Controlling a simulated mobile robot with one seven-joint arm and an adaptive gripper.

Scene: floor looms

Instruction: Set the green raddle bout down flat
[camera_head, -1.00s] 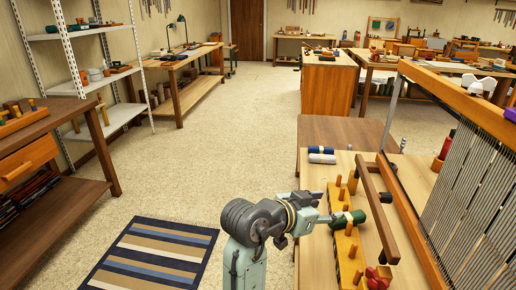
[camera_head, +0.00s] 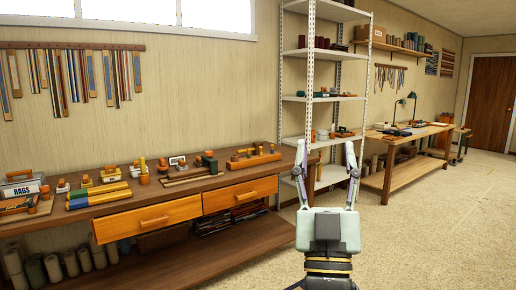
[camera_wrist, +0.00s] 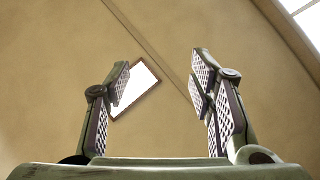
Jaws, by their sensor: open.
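My gripper (camera_head: 325,152) is raised in the middle of the head view, its two fingers pointing up and spread apart. Nothing is between them. The wrist view also shows the open, empty fingers (camera_wrist: 160,80) against the ceiling. I cannot identify the green raddle bout in either current view. A dark green piece (camera_head: 210,161) stands on the workbench (camera_head: 170,192) at the left, too small to tell what it is. The loom bench is out of view.
The workbench has two orange drawers (camera_head: 146,218) and carries small tools, coloured sticks (camera_head: 98,196) and a rags box (camera_head: 22,187). A white metal shelf (camera_head: 322,97) stands behind my gripper. Open floor (camera_head: 430,225) lies to the right.

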